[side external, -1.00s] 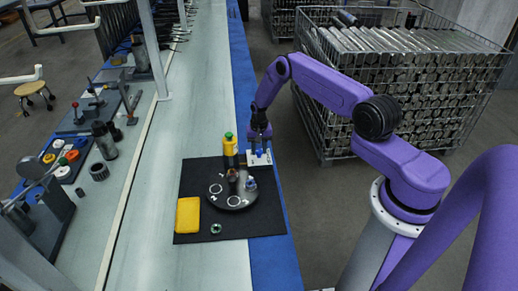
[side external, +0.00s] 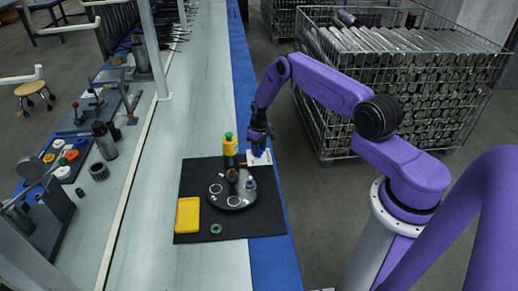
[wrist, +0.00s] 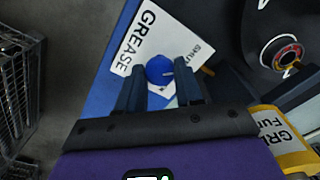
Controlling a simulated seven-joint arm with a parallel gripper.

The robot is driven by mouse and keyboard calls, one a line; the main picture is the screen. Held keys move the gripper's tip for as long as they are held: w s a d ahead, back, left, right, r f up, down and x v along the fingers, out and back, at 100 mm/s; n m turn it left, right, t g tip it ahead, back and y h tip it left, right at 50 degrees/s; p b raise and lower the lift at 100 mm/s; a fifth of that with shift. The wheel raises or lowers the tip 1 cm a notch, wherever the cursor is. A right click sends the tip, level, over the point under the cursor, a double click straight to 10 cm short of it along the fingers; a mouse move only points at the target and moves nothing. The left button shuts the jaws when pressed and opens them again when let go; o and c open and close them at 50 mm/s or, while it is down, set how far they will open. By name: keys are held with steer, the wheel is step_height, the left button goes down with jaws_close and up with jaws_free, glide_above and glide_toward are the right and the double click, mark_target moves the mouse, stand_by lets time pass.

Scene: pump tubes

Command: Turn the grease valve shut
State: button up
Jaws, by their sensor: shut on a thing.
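The grease valve's round blue knob (wrist: 159,69) shows in the wrist view, with a small white mark on its right side. It sits at a white plate (wrist: 143,45) lettered GREASE, with SHUT printed along its right edge. My gripper (wrist: 159,78) has one finger on each side of the knob and is shut on it. In the side view my gripper (side external: 261,139) is low over the white plate (side external: 259,158) at the bench edge. There the gripper hides the knob, and the finger contact is too small to tell.
A yellow bottle with a green cap (side external: 230,150) stands close left of my gripper. A black mat (side external: 198,170) bears a round dark plate (side external: 232,203) with rings and small parts, a yellow tray (side external: 188,215) and a green ring (side external: 216,228). A wire crate (side external: 400,95) stands right.

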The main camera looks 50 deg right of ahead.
stand_by(0.4)
steer(key=o, duration=1)
steer(key=shift+o, duration=0.2)
step_height(320, 180, up, 17)
steer(key=shift+r, duration=0.2)
